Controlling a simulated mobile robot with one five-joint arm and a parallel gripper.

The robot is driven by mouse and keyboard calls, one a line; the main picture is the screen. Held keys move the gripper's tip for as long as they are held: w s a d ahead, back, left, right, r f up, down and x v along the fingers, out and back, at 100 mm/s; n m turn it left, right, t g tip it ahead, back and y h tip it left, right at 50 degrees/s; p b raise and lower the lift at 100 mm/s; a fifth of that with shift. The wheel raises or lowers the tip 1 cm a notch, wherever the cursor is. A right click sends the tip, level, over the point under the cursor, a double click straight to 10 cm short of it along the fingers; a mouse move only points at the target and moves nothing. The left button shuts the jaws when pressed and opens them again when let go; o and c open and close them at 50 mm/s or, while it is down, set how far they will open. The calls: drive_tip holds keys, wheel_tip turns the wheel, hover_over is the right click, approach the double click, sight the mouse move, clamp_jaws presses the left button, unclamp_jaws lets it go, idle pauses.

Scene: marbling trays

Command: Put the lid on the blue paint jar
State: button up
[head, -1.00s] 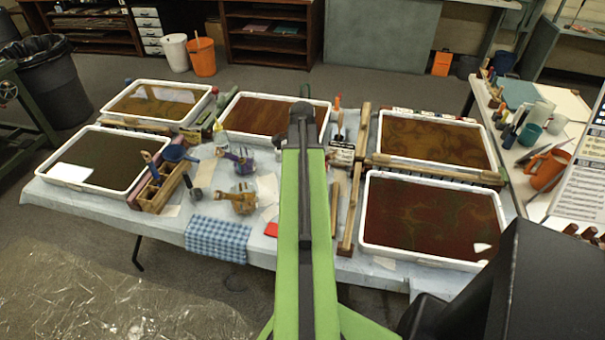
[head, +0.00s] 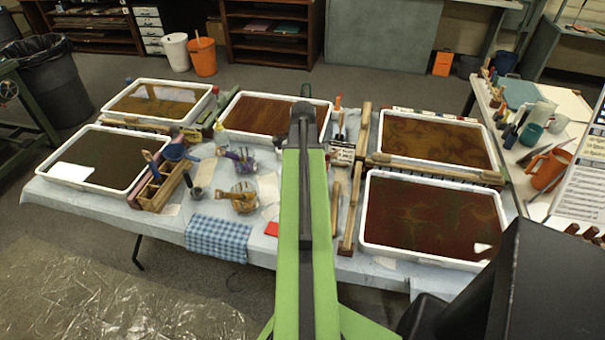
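Two small glass jars stand on the table left of my arm. The farther jar (head: 244,164) has purple-blue at its top left. The nearer jar (head: 243,200) has a brown-orange piece across its top. Both are too small to tell which holds blue paint, and I cannot make out a loose lid. My green arm reaches forward over the middle of the table, and its dark far end lies to the right of the jars. No gripper fingers show; they are hidden beyond the arm's end or out of sight.
White-rimmed trays of dark liquid (head: 427,262) fill both sides of the table. A wooden caddy (head: 152,200) with tools and a blue checked cloth (head: 217,240) lie left of my arm. Wooden bars (head: 351,215) lie to its right. A side table (head: 510,150) stands at right.

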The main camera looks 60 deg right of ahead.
idle(0.4)
drive_tip(key=o, duration=1.2)
drive_tip(key=shift+c, duration=0.2)
wheel_tip(320, 180, up, 7)
drive_tip(key=p, duration=0.7)
drive_tip(key=shift+c, duration=0.3)
clamp_jaws()
idle(0.3)
drive_tip(key=shift+f, duration=0.25)
